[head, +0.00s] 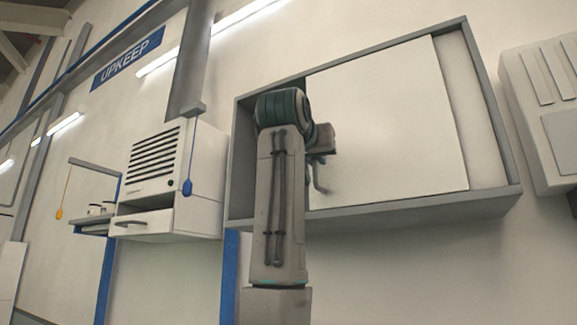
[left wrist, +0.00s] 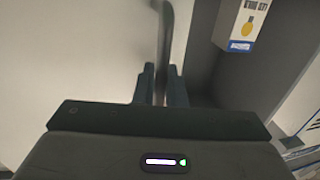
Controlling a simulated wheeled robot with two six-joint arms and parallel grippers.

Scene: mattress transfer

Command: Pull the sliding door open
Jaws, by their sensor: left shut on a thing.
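The sliding door (head: 390,125) is a plain white panel in a grey-framed wall cabinet (head: 380,212). A bent grey handle (head: 319,180) stands near its left edge and shows upright in the left wrist view (left wrist: 166,40). My left gripper (left wrist: 160,85) has its fingers on both sides of the handle and is shut on it. In the head view my left arm hides part of the door's left edge and the cabinet's left side. My right gripper is in neither view.
A box with a yellow mark (left wrist: 242,22) stands in the dark space right of the handle in the wrist view. A white vented unit with a drawer (head: 165,180) hangs left of the cabinet. A pale box (head: 545,110) is on the wall at right.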

